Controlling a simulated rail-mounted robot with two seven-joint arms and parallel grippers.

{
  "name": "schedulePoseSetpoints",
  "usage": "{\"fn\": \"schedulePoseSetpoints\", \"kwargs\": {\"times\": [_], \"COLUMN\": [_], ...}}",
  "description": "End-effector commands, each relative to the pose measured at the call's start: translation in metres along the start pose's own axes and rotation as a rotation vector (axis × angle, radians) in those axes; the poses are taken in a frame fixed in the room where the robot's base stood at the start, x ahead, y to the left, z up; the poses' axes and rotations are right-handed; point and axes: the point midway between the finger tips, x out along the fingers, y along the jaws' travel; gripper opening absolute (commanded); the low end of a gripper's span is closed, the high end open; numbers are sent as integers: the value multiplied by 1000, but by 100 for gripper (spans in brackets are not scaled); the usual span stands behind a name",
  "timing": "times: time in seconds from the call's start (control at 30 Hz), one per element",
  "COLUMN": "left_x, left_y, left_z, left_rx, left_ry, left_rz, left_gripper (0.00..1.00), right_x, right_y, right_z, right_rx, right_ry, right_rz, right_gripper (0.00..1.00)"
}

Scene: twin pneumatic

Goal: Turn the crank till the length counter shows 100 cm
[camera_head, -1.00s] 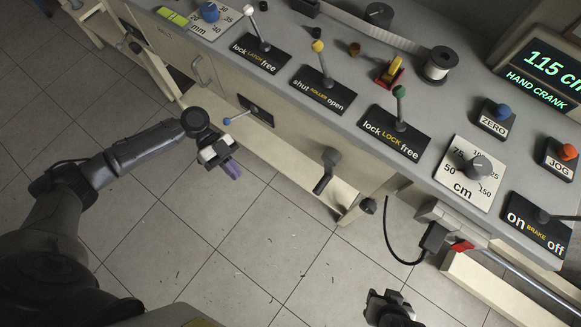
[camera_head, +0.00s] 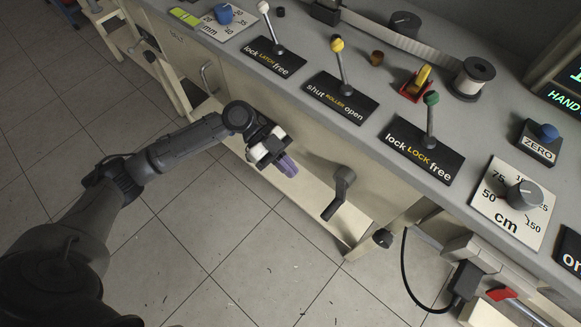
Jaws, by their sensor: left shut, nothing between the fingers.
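The dark crank (camera_head: 341,190) is on the bench's front face, its arm slanting down to the left. My left gripper (camera_head: 287,165), with purple fingertips, is shut and empty. It is in front of the bench, left of the crank, with a gap between them in the picture. The length counter (camera_head: 567,98) is cut off at the right edge; only a green digit stroke and part of "HAND" show, so its value cannot be read. My right gripper is out of view.
A black cable (camera_head: 405,270) hangs right of the crank. Floor below is clear.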

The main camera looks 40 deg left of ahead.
Motion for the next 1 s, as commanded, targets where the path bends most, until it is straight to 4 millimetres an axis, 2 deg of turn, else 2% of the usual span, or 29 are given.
{"fn": "schedulePoseSetpoints", "kwargs": {"times": [0.03, 0.2, 0.5, 0.7, 1.0], "left_x": [12, 45, 89, 102, 106], "left_y": [0, 0, 0, 0, 0], "left_z": [4, 3, 3, 2, 0], "left_rx": [2, 4, 2, 1, -1], "left_ry": [1, 2, 1, 0, 0], "left_rz": [3, 2, 1, 1, 0], "left_gripper": [0, 0, 0, 0, 0], "right_x": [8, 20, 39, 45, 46], "right_y": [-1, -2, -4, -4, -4], "right_z": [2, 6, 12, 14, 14], "right_rx": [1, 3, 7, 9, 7], "right_ry": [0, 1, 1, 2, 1], "right_rz": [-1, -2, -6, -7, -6], "right_gripper": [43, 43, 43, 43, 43]}}
